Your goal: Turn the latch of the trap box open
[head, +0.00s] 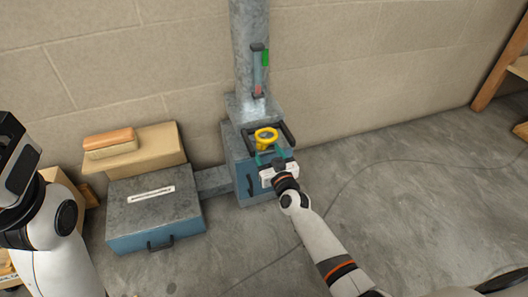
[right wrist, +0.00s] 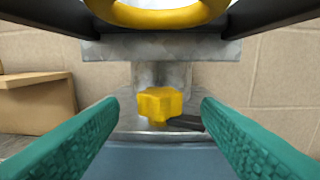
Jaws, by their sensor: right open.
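The trap box (head: 242,183), blue with a grey top, stands against the wall under a grey metal duct. A yellow ring handle (head: 266,134) shows at its upper part, and this ring also fills the top of the right wrist view (right wrist: 160,14). Below it in the right wrist view is a yellow lobed knob (right wrist: 160,104), which looks like the latch. My right gripper (head: 270,157) is open, its teal fingers to either side of the knob with gaps; nothing is held. My left gripper (head: 14,150) is at the left edge; its fingers cannot be made out.
A low blue box (head: 152,232) with a grey lid, label and front handle stands to the left, joined by a grey duct. Behind it a cardboard box (head: 155,144) carries an orange-brown block (head: 108,140). A thin cable crosses the floor; floor at right is mostly free.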

